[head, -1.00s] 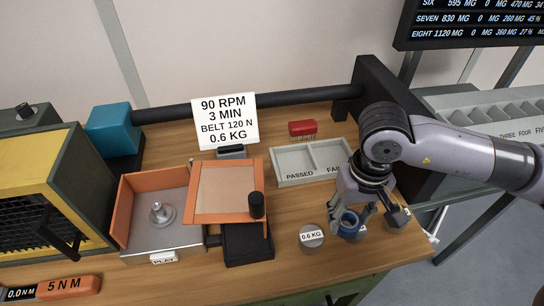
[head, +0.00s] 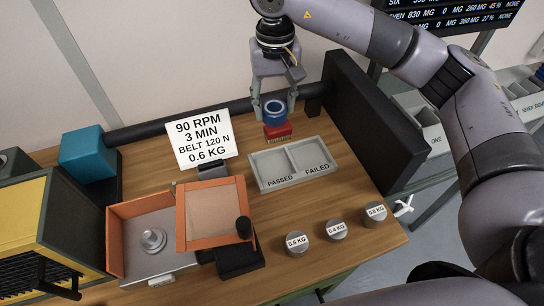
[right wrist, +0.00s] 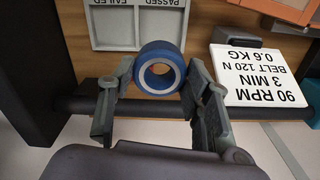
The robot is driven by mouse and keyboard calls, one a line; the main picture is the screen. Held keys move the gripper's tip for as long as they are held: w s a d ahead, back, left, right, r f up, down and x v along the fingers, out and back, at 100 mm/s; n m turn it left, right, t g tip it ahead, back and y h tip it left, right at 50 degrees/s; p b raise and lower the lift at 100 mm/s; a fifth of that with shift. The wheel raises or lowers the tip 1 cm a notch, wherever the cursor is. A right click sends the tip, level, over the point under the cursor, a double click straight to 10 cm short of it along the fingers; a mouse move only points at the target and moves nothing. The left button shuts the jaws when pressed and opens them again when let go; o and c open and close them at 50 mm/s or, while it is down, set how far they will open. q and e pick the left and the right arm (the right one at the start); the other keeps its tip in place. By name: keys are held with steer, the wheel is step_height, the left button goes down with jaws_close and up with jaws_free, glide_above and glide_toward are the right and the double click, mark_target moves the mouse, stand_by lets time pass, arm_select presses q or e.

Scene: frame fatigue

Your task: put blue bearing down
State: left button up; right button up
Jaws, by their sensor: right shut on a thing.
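The blue bearing (head: 274,112) is a thick blue ring with a pale inner ring. My right gripper (head: 274,103) is shut on it and holds it at the back of the bench, in front of or above the red brush (head: 278,132) in the head view. In the right wrist view the bearing (right wrist: 160,68) sits between the two fingertips, its hole facing the camera. Whether it touches anything below cannot be told. My left gripper is not in view.
A grey two-part tray (head: 262,178) marked PASSED and FAILED lies just in front, both compartments empty. A sign card (head: 201,138) stands left. Several weights (head: 337,230) stand at the front right. A dark upright panel (head: 375,135) bounds the right side.

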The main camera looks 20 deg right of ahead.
step_height(320, 180, down, 14)
steer(key=p, duration=0.4)
steer(key=shift+a, duration=0.1)
step_height(320, 180, down, 4)
steer(key=shift+f+p, duration=0.2)
steer(key=shift+p, duration=0.35)
steer(key=shift+f, duration=0.2)
steer(key=shift+f+b, duration=0.25)
steer(key=shift+b, duration=0.05)
steer(key=o, duration=1.3)
steer(key=shift+r, duration=0.1)
steer(key=shift+o, duration=0.2)
